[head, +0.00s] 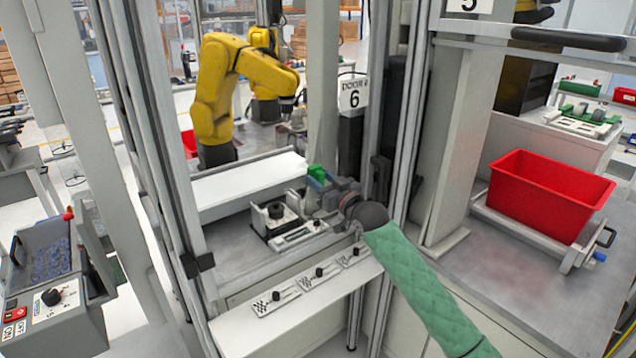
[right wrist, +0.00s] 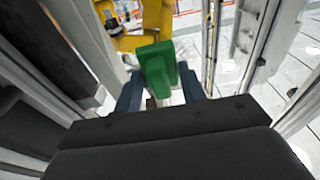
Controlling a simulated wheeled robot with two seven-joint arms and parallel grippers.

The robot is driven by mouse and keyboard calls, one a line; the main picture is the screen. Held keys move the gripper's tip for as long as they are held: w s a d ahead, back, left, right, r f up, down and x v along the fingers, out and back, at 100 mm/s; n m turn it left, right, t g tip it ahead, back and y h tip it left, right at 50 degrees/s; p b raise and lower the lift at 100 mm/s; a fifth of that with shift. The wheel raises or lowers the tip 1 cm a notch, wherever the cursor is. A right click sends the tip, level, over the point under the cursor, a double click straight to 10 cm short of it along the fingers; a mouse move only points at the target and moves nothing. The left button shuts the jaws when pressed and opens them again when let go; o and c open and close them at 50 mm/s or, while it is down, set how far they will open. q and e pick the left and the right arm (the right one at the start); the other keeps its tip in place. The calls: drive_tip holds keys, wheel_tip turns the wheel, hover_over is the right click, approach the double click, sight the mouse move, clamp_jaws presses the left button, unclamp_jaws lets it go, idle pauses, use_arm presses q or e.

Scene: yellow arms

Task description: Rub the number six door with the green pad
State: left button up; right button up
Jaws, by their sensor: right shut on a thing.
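The green pad (head: 316,171) is a small block held between the blue fingers of my right gripper (head: 322,183). It also shows in the right wrist view (right wrist: 157,68), upright between the two fingertips. My right arm, in a green sleeve, reaches in from the lower right. The door's panel is clear or hard to make out. I cannot tell whether the pad touches it. My left gripper is not in view.
A yellow robot arm (head: 225,85) stands behind, near a white ledge (head: 250,180). Metal posts (head: 395,120) frame the cell. A red bin (head: 550,190) stands on the right.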

sight(322, 156)
drive_tip(key=shift+w+d+r+p, duration=0.3)
drive_tip(key=shift+w+d+r, duration=0.7)
drive_tip(key=shift+d+r, duration=0.15)
drive_tip(key=shift+s+a+p, duration=0.45)
drive_tip(key=shift+s+a, duration=0.3)
drive_tip(key=shift+a, duration=0.25)
drive_tip(key=shift+s+a+p, duration=0.5)
drive_tip(key=shift+s+a, duration=0.2)
drive_tip(key=shift+a, duration=0.3)
drive_tip(key=shift+s+a+p, duration=0.45)
drive_tip(key=shift+s+a, duration=0.3)
drive_tip(key=shift+a, duration=0.25)
drive_tip(key=shift+r+p, duration=0.7)
drive_tip(key=shift+r, duration=0.35)
drive_tip(key=shift+w+d+b, duration=0.3)
drive_tip(key=shift+w+d, duration=0.45)
drive_tip(key=shift+d, duration=0.25)
drive_tip(key=shift+w+d+b, duration=0.25)
drive_tip(key=shift+w+d, duration=0.5)
drive_tip(key=shift+d, duration=0.3)
drive_tip(key=shift+w+d+b, duration=0.3)
drive_tip(key=shift+w+d, duration=0.45)
drive_tip(key=shift+d, duration=0.25)
drive_tip(key=shift+s+d, duration=0.1)
drive_tip(key=shift+s, duration=0.05)
